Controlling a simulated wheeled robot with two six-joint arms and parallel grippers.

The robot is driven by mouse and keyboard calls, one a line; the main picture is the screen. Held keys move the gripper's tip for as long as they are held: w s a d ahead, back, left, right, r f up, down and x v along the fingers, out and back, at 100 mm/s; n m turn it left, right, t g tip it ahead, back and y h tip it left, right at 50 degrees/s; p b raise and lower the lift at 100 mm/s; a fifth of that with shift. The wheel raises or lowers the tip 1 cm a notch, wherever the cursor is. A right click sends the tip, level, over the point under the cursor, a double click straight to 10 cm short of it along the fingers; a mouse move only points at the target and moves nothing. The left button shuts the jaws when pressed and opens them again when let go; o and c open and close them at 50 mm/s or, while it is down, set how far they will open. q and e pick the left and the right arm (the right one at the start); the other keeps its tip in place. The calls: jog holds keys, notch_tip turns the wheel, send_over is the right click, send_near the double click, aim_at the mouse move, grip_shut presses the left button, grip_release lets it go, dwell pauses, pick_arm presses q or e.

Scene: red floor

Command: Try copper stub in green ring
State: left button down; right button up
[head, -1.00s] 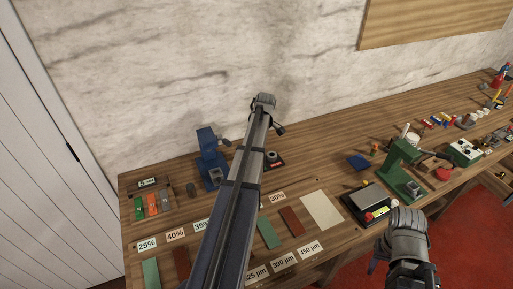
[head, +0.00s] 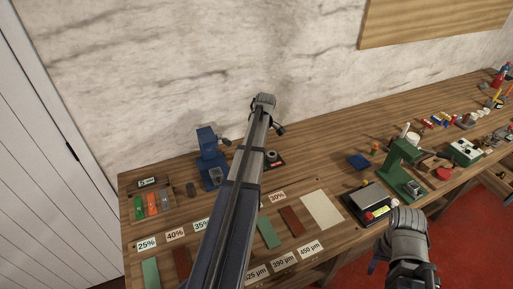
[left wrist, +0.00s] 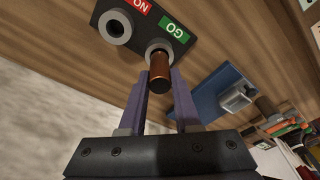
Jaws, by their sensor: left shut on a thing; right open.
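My left gripper (left wrist: 159,84) is shut on the copper stub (left wrist: 160,74), a short brown cylinder between its purple fingers. The stub's far end is at the grey ring (left wrist: 153,47) beside the green GO label (left wrist: 173,29); whether it is inside the bore or just over it, I cannot tell. A second grey ring (left wrist: 114,27) with a red label is alongside on the same dark gauge block (left wrist: 133,37). In the head view the gauge block (head: 279,164) is partly behind my left arm, which hides the left gripper. My right gripper (head: 374,266) is open near the table's front edge.
A blue device (head: 211,158) stands left of the gauge block and also shows in the left wrist view (left wrist: 218,95). A green press (head: 402,170) and a dark scale (head: 368,204) stand to the right. Coloured strips and labels lie in front. A pale sheet (head: 322,210) lies flat.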

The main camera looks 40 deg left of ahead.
pick_arm(q)
jog(key=shift+f+b, duration=1.2)
jog(key=shift+f, duration=0.05)
dwell(0.5)
jog(key=shift+r, duration=0.25)
dwell(0.9)
jog(key=shift+r+p, duration=1.1)
jog(key=shift+p, duration=0.25)
jog(key=shift+r, duration=0.15)
notch_tip(320, 180, up, 5)
jog(key=p, duration=0.5)
